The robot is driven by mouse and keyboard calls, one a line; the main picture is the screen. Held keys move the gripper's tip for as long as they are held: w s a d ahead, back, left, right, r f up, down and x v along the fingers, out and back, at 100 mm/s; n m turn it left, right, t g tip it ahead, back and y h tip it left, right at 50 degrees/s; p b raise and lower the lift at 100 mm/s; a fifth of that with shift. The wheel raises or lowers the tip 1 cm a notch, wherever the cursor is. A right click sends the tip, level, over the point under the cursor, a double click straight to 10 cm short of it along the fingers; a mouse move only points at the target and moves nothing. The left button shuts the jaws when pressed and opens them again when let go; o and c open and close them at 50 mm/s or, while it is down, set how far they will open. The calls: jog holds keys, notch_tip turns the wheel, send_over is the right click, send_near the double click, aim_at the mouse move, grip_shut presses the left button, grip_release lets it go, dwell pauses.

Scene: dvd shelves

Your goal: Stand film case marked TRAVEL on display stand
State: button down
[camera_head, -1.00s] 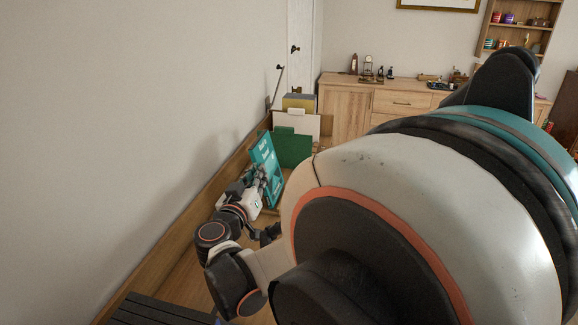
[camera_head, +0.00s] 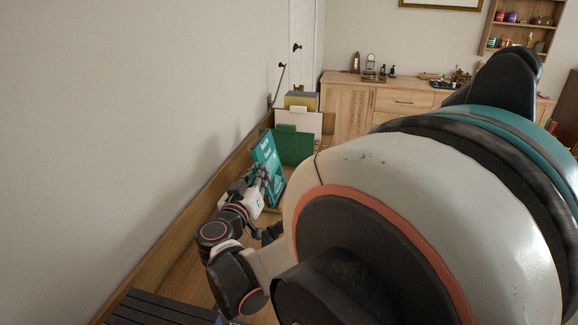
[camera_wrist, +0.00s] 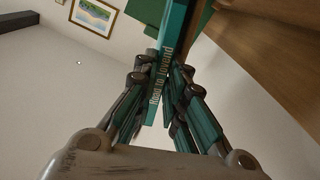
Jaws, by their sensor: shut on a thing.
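A teal film case (camera_head: 266,150) with pale lettering stands tilted in the grip of my gripper (camera_head: 261,180), left of centre in the head view. In the wrist view, the fingers of my gripper (camera_wrist: 160,76) are shut on the lower part of the teal case (camera_wrist: 173,38), one on each side of its spine. The spine carries pale lettering that I cannot fully read; I cannot make out the word TRAVEL. A display stand cannot be told apart for certain; my arm hides much of the area below the case.
A green panel (camera_head: 295,147) stands just behind the case, with a white panel (camera_head: 299,121) and a yellow-topped box (camera_head: 301,99) farther back. The wall (camera_head: 130,120) runs close on the left. A wooden cabinet (camera_head: 348,102) with small ornaments stands at the back. Dark slats (camera_head: 150,312) lie at the lower left.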

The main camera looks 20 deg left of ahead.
jog(key=shift+f, duration=0.25)
jog(key=c, duration=1.6)
grip_release()
jog(key=shift+o, duration=0.2)
jog(key=shift+s, duration=0.1)
